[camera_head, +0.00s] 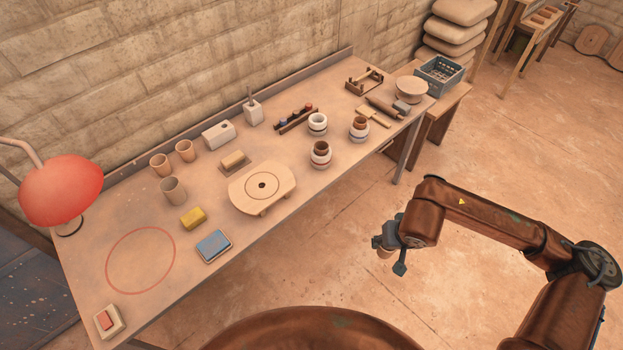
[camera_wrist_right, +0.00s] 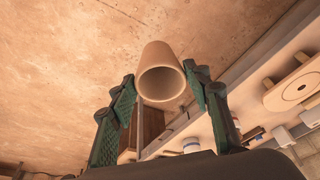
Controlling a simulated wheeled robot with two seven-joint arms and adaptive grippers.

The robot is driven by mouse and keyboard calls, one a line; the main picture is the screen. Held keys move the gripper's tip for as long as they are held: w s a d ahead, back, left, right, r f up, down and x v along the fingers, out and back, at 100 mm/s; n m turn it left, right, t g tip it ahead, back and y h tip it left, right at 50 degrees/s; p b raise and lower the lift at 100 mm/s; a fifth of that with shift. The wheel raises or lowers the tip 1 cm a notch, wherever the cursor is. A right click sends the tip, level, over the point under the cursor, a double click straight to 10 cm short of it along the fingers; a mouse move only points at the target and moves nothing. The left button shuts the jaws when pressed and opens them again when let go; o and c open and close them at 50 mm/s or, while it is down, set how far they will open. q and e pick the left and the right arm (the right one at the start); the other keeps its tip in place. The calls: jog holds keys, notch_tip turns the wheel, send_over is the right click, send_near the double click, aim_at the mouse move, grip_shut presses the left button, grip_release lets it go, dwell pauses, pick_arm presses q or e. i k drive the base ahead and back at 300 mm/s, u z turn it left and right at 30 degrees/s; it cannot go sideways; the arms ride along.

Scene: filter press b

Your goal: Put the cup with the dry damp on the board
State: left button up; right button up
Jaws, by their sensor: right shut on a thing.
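My right gripper (camera_head: 389,257) is out over the floor, off the table's right front side. It is shut on a plain tan cup (camera_head: 384,252), mostly hidden in the head view. In the right wrist view the cup (camera_wrist_right: 158,53) sits between the two fingers, its open mouth facing the camera. Three similar cups stand upright on the table: two tan ones (camera_head: 160,165) (camera_head: 185,151) and a greyer one (camera_head: 173,191). My left gripper is out of view.
A yellow block (camera_head: 193,218) and a blue-topped pad (camera_head: 214,246) lie near the board. A red ring (camera_head: 110,277) marks bare tabletop at the left. Stacked jars (camera_head: 320,160) stand right of the board. A red lamp (camera_head: 62,188) overhangs the left end.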

aim_at(262, 186)
jog(key=k, duration=0.45)
jog(key=z, duration=0.9)
jog(key=i, duration=0.85)
jog(key=u, duration=2.8)
